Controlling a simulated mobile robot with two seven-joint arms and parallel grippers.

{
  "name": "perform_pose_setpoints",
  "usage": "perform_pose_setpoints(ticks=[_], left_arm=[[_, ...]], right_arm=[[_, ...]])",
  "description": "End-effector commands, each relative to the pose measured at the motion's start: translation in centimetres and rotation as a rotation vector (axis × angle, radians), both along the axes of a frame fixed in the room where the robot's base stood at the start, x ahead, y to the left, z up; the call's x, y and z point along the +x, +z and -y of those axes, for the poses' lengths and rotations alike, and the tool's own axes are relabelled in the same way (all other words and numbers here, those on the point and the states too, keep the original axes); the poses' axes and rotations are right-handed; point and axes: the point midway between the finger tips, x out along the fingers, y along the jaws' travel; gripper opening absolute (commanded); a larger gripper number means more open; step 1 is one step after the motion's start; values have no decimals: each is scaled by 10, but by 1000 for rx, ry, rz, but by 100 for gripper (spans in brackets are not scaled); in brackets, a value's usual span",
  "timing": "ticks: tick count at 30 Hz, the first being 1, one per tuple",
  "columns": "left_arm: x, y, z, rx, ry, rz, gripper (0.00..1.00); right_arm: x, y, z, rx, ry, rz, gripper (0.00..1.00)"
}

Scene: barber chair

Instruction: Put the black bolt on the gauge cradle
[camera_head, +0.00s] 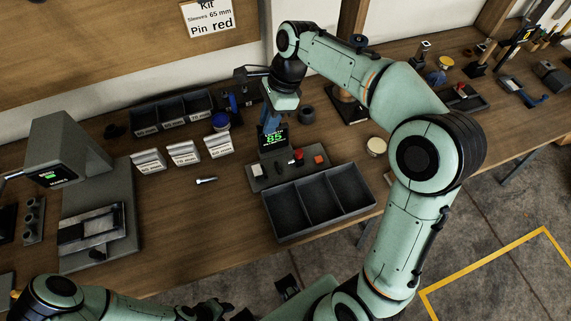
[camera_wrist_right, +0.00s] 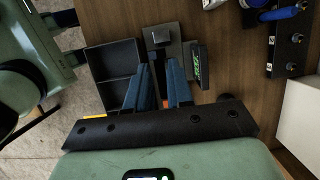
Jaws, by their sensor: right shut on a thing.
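My right gripper (camera_head: 270,125) is over the gauge, its blue fingers close to the display reading 85. In the right wrist view its fingers (camera_wrist_right: 160,88) are a small gap apart, shut on a narrow dark thing, apparently the black bolt, mostly hidden between them. The gauge cradle (camera_head: 257,182) is a grey base behind the divided tray; its display also shows in the wrist view (camera_wrist_right: 197,65). Whether the bolt touches the cradle is hidden. My left gripper (camera_head: 205,312) is dark and cut off at the bottom edge; its jaw state is unclear.
A black three-compartment tray (camera_head: 318,205) stands in front of the cradle. A silver bolt (camera_head: 206,181) lies on the wooden bench to the left. Labelled bins (camera_head: 172,115) stand at the back, and a grey machine (camera_head: 75,160) stands at left. Bench around the silver bolt is clear.

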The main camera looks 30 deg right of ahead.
Motion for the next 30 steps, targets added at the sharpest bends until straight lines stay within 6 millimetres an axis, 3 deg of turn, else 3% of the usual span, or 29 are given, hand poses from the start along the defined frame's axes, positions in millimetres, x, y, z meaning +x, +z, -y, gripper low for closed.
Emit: perform_pose_setpoints(ticks=[5,18,30], left_arm=[[-3,-5,0,0,1,-4,43],[-15,-27,0,1,1,-17,43],[-17,-32,0,0,1,-19,43]], right_arm=[[-1,-21,-1,-1,1,-6,0],[-1,-135,0,1,0,-6,0],[-1,-174,-1,0,1,-4,0]])
